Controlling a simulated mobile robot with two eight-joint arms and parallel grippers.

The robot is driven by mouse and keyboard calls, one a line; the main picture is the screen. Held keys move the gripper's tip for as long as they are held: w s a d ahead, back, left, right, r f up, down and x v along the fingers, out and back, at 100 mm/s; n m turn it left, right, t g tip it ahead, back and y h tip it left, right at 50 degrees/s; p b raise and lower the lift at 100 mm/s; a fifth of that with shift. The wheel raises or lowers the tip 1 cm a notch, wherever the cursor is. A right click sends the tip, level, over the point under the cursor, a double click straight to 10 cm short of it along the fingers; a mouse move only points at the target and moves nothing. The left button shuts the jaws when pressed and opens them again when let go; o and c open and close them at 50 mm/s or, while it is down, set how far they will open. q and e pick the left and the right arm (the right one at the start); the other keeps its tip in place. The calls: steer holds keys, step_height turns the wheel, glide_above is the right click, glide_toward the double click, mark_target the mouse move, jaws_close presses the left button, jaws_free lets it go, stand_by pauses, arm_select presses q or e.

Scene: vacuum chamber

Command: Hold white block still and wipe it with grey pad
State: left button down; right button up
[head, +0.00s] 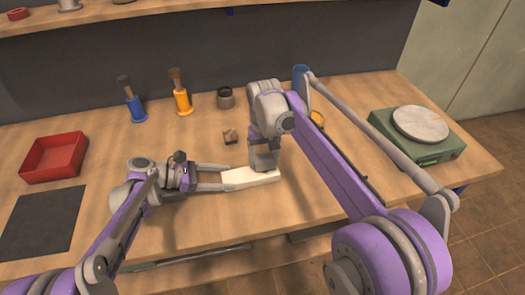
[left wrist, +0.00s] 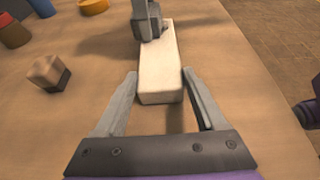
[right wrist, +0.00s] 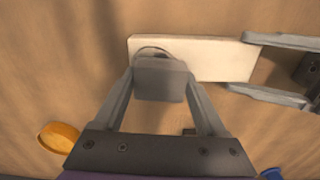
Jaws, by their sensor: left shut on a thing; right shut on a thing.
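The white block (head: 248,178) lies flat on the wooden table; it also shows in the left wrist view (left wrist: 160,72) and the right wrist view (right wrist: 222,57). My left gripper (head: 224,178) is shut on the block's near end, one finger on each side (left wrist: 160,84). My right gripper (head: 264,152) points down over the block's other end. It is shut on the grey pad (right wrist: 160,80), which covers part of that end. The pad appears to touch the block's top, though its underside is hidden.
A small brown cube (head: 230,136) stands behind the block. A red tray (head: 54,157) and dark mat (head: 42,222) lie left. A green scale-like device (head: 417,134) stands right.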

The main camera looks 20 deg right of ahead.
mark_target(268, 177)
steer(key=shift+s, duration=2)
steer(key=shift+w, duration=2.75)
steer(key=shift+s, duration=3.15)
steer(key=w, duration=0.6)
steer(key=shift+w, duration=0.25)
steer(key=shift+r, duration=4.05)
arm_select(q)
jaws_free()
